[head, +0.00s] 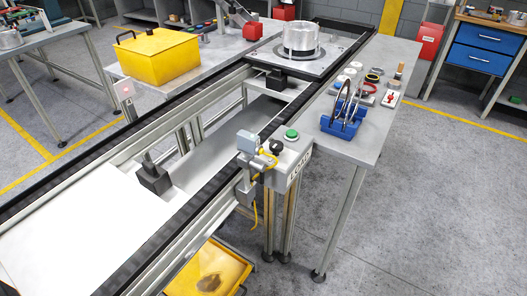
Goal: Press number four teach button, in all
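A grey control box (300,165) stands beside the conveyor's right rail, with a dark lettered label on its front that is too small to read. A green button (292,134) sits on its top, with a black knob (275,147) to the left. A grey sensor unit (247,143) with a yellow cable is mounted on the rail just left of the box. No button marked four can be made out, and the sensor's details are too small to tell. Neither of my grippers is in view.
The conveyor (185,235) runs from lower left to upper right, with a silver clutch part (301,40) on a pallet at the far end. A side table (352,143) carries a blue tool holder (343,122). A yellow bin (158,55) stands left. Floor at right is clear.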

